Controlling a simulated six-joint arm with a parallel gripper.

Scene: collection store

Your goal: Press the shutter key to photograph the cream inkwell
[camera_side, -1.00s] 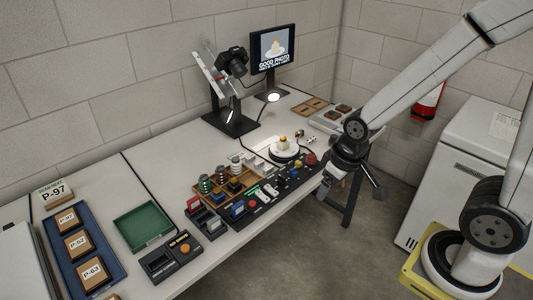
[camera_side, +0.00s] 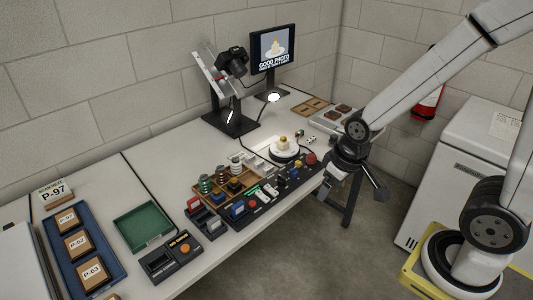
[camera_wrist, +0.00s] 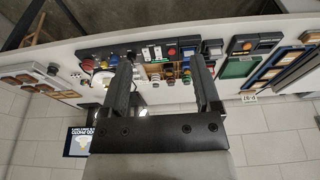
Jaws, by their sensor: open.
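The cream inkwell (camera_side: 283,140) stands on a round white turntable (camera_side: 284,153) near the back middle of the bench. A camera (camera_side: 232,62) on a black stand is behind it to the left. The monitor (camera_side: 272,48) shows the inkwell with the words GOOD PHOTO. A dark control panel (camera_side: 265,192) with several coloured keys runs along the front edge, with a round red button (camera_side: 311,158) at its right end. I cannot tell which key is the shutter. My gripper (camera_wrist: 162,60) is open and empty, apart from the panel, beyond its right end in the side view.
A wooden rack (camera_side: 222,184) with several spools stands behind the panel. A green tray (camera_side: 143,226), a blue tray (camera_side: 67,228) with labelled blocks and a dark box with an orange button (camera_side: 184,247) lie at left. A lamp (camera_side: 271,97) leans over the bench.

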